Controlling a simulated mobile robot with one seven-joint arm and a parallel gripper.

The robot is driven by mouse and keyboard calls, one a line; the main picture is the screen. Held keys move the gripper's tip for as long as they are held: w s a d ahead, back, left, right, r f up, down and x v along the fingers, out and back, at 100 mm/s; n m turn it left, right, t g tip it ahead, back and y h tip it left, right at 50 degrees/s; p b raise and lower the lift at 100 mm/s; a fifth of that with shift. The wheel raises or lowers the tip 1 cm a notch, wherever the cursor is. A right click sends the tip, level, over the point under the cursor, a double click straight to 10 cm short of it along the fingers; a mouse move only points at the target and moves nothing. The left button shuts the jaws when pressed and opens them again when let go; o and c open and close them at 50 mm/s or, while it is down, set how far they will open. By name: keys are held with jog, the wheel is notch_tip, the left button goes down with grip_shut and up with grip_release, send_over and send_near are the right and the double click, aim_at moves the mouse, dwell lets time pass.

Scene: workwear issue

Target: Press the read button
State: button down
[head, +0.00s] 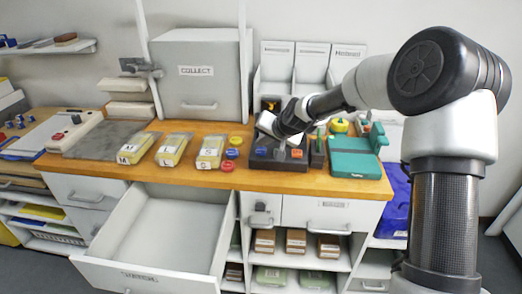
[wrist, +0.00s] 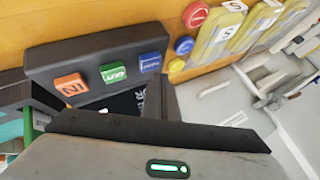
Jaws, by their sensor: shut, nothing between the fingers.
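A dark button box (wrist: 95,65) lies on the wooden counter. In the wrist view its sloped face carries an orange button (wrist: 71,85), a green button (wrist: 113,72) and a blue button (wrist: 150,62) in a row. Their white labels are turned and too small for me to read surely. The box also shows in the head view, with the blue button (head: 262,152) left and the orange button (head: 297,154) right. My gripper (wrist: 158,98) is shut and empty, close to the box on its button side. In the head view my arm hides part of the box.
Red and blue round pieces (wrist: 195,14) and yellow packets (head: 173,149) lie left of the box in the head view. A teal device (head: 352,160) stands to its right. A drawer (head: 160,235) hangs open below the counter. A COLLECT cabinet (head: 200,80) stands behind.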

aim_at(263, 151)
jog(key=shift+f+b, duration=0.45)
jog(key=shift+f+b, duration=0.5)
dwell(0.8)
jog(key=shift+r+p, duration=0.45)
jog(key=shift+r, duration=0.45)
jog(key=shift+r+p, duration=1.35)
jog(key=shift+r, duration=1.25)
